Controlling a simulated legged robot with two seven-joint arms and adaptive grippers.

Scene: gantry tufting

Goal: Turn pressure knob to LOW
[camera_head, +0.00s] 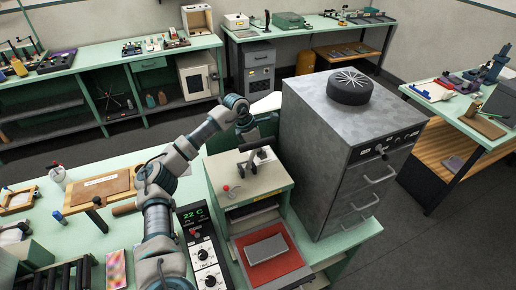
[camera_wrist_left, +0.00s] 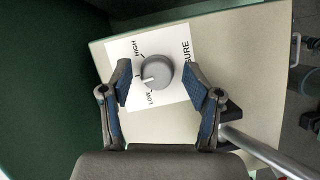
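The pressure knob (camera_wrist_left: 156,72) is a round grey dial on a white label (camera_wrist_left: 180,93) reading HIGH, LOW and part of "PRESSURE". Its pale pointer faces left and slightly down in the left wrist view, between HIGH and LOW. My left gripper (camera_wrist_left: 156,67) is open, with one blue-padded finger on each side of the knob. Gaps show between the fingers and the knob in this view; the depth is unclear. In the head view my left arm reaches to the lever-topped cream machine (camera_head: 270,180), with the gripper (camera_head: 243,120) near its back; the knob is hidden. My right gripper is not in view.
A tall grey cabinet (camera_head: 310,130) stands close to the right of the machine. A black control box (camera_head: 200,245) with a green readout is beside my arm. A metal rod (camera_wrist_left: 265,150) runs right of the fingers. Other benches stand behind, with floor between.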

